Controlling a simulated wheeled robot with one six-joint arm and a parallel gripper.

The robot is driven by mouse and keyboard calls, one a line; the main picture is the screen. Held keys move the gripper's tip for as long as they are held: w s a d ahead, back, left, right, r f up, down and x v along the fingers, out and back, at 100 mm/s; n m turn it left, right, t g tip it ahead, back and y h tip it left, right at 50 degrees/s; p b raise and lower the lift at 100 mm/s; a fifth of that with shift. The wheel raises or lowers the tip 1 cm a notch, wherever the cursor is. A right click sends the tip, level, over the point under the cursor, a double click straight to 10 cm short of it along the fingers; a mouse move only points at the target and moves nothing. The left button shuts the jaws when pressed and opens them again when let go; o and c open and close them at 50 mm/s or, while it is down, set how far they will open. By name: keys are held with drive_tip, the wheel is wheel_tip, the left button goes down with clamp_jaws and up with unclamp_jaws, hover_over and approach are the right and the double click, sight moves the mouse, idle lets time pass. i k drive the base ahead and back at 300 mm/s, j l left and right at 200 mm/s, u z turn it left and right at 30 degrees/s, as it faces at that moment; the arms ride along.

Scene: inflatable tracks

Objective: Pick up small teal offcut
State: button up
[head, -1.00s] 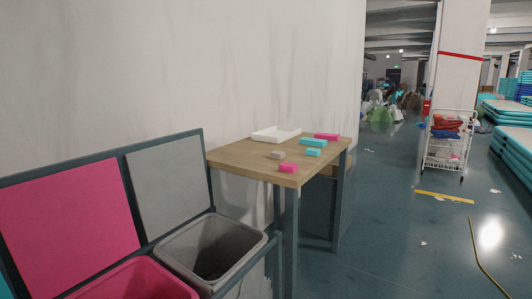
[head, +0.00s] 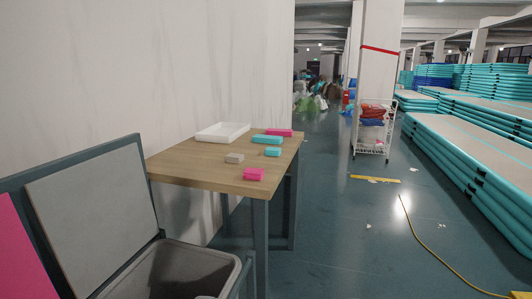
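The small teal offcut (head: 272,152) lies on the wooden table (head: 185,170), towards its right side. A larger teal block (head: 267,139) lies just behind it. A small pink block (head: 254,174) is nearer the front corner, and a grey block (head: 234,158) is to the left. A white tray (head: 222,132) stands at the back of the table against the wall side. My gripper is not in view.
A grey bin (head: 178,270) with a raised grey panel stands in front of the table at lower left. A white wire trolley (head: 371,135) is beyond on the right. Teal stacks (head: 470,150) line the right. A yellow hose (head: 420,240) lies on otherwise mostly clear floor.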

sight(272, 151)
drive_tip(key=i+l, duration=0.2)
drive_tip(key=i, duration=0.4)
drive_tip(key=i+l+z, duration=0.1)
drive_tip(key=i+l, duration=0.15)
drive_tip(key=i, duration=0.35)
drive_tip(key=i+l+z, duration=0.1)
drive_tip(key=i, duration=0.5)
drive_tip(key=i+l, duration=0.2)
drive_tip(key=i, duration=0.4)
